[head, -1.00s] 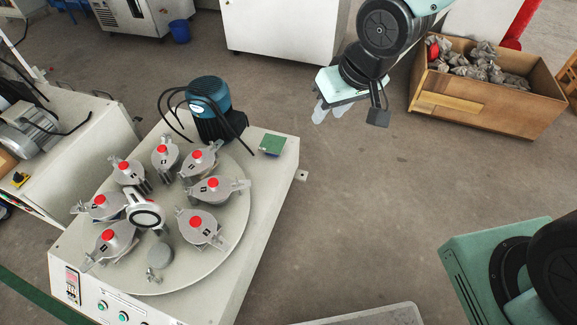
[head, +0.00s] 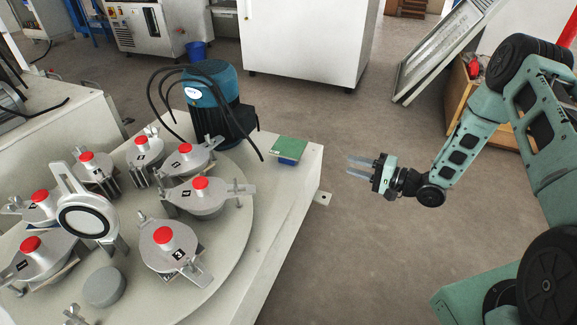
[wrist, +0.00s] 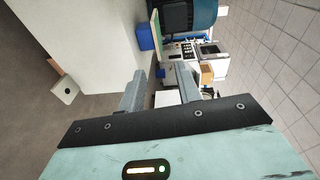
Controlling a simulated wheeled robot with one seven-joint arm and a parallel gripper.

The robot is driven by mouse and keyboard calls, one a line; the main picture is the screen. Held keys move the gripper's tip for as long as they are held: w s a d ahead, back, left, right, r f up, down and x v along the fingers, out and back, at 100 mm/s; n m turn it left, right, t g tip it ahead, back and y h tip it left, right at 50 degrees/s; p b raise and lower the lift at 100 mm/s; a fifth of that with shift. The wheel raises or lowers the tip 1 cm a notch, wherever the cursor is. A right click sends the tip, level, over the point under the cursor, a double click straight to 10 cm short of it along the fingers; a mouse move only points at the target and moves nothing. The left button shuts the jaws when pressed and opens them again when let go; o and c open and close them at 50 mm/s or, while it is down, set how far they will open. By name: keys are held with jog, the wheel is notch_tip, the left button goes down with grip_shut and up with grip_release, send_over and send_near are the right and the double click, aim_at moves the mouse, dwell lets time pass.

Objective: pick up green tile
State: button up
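The green tile (head: 289,147) lies flat on a small blue block (head: 286,160) at the back right corner of the white machine's top. In the wrist view the tile (wrist: 155,27) shows nearly edge-on, beside the blue block (wrist: 146,38). My gripper (head: 356,167) is in the air to the right of the tile, past the machine's edge, with its fingers pointing left toward it. In the wrist view my gripper's (wrist: 161,77) two fingers stand apart with nothing between them. A clear gap separates the gripper from the tile.
A blue motor (head: 212,95) with black cables stands just left of the tile. A turntable (head: 225,240) carries several metal fixtures with red knobs. A small bracket (head: 322,198) juts from the machine's right side. The floor (head: 330,275) under my arm is clear.

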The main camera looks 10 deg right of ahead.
notch_tip(320, 180, down, 2)
jog(key=s, duration=0.1)
jog(key=b, duration=0.7)
send_near(289, 148)
jog(key=w+a+b, duration=0.1)
jog(key=a+f+b, duration=0.1)
jog(key=b, duration=0.1)
jog(key=shift+w+a+f+m+y+b, duration=0.15)
jog(key=shift+w+f+m+y+b, duration=0.15)
jog(key=shift+w+m+y, duration=0.1)
jog(key=shift+w+a+r+t, duration=0.15)
jog(key=shift+a+r+t, duration=0.05)
jog(key=shift+r+t, duration=0.1)
grip_shut()
